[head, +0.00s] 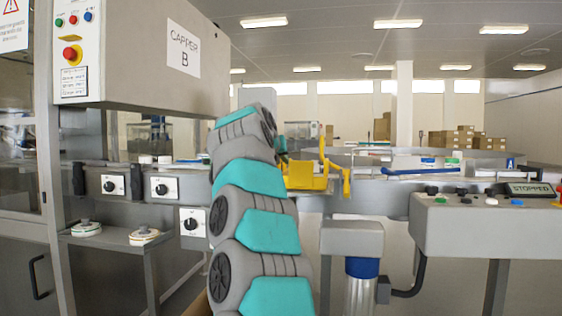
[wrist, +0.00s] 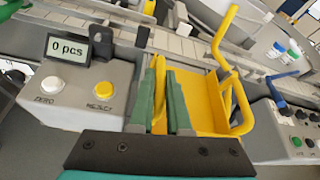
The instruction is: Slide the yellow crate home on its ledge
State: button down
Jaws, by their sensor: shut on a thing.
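The yellow crate (head: 306,178) is beside the conveyor edge in the head view, just right of my arm. In the wrist view the crate (wrist: 203,98) shows as a yellow panel right of my fingers, with yellow bars at its right side. My gripper (wrist: 168,78) has its green fingers close together with a thin yellow piece between them, which looks like the crate's near wall. In the head view my gripper (head: 283,158) is partly hidden behind my own arm. The ledge under the crate cannot be made out clearly, nor whether the crate sits fully on it.
A grey box with a "0 pcs" display (wrist: 74,47) and two buttons stands left of my fingers. A control panel (head: 485,222) reading STOPPED is to the right. The Capper B cabinet (head: 150,60) is at upper left. A conveyor (wrist: 150,38) runs behind the crate.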

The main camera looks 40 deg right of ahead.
jog(key=shift+w+d+p, duration=0.85)
jog(key=shift+w+d, duration=0.1)
jog(key=shift+d, duration=0.2)
jog(key=shift+f, duration=0.15)
jog(key=c, duration=0.8)
grip_release()
jog(key=shift+s+a, duration=0.1)
jog(key=shift+a, duration=0.05)
jog(key=b+v, duration=0.1)
jog(key=v, duration=0.6)
jog(key=shift+a, duration=0.25)
jog(key=shift+s, duration=0.1)
